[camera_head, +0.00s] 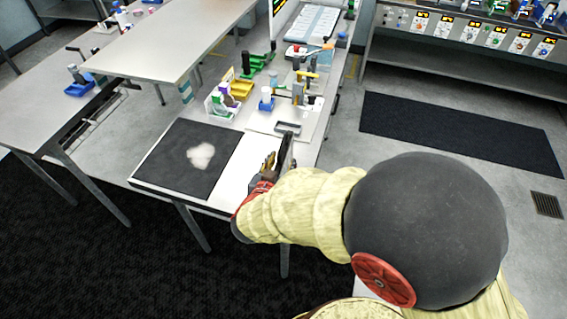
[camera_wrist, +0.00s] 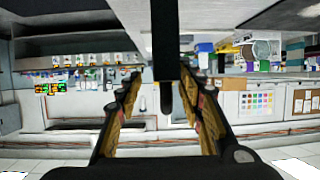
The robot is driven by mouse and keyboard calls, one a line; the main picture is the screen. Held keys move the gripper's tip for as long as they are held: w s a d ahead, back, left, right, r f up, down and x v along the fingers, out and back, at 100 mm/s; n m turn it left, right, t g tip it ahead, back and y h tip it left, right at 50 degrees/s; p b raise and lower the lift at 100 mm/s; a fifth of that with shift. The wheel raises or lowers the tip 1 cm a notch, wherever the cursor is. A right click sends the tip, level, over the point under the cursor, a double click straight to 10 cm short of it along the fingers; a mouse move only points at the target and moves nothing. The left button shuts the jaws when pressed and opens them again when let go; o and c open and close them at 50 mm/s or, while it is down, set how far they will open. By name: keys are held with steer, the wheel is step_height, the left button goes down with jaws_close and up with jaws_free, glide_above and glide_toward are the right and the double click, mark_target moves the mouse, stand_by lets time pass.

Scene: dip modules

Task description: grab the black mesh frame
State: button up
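A thin dark upright panel (camera_head: 288,151), which looks like the black mesh frame, stands near the right edge of the front table; its mesh cannot be made out. In the wrist view a narrow black bar (camera_wrist: 165,45), apparently this frame seen edge-on, comes down from the top between my fingers. My gripper (camera_head: 269,162) is close beside the panel, at its left in the head view. In the wrist view my gripper (camera_wrist: 161,82) has its gold-padded fingers spread, with a gap on each side of the bar. My forearm hides the panel's lower end.
A black mat (camera_head: 172,160) with a pale patch lies on the table to the left. Bare white table lies between mat and panel.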

mark_target(284, 154)
steer(key=x, duration=0.2)
steer(key=b+x, duration=0.1)
steer(key=x, duration=0.1)
steer(key=b+x, duration=0.1)
steer(key=x, duration=0.1)
steer(key=shift+a, duration=0.35)
steer(key=shift+c, duration=1.3)
jaws_close()
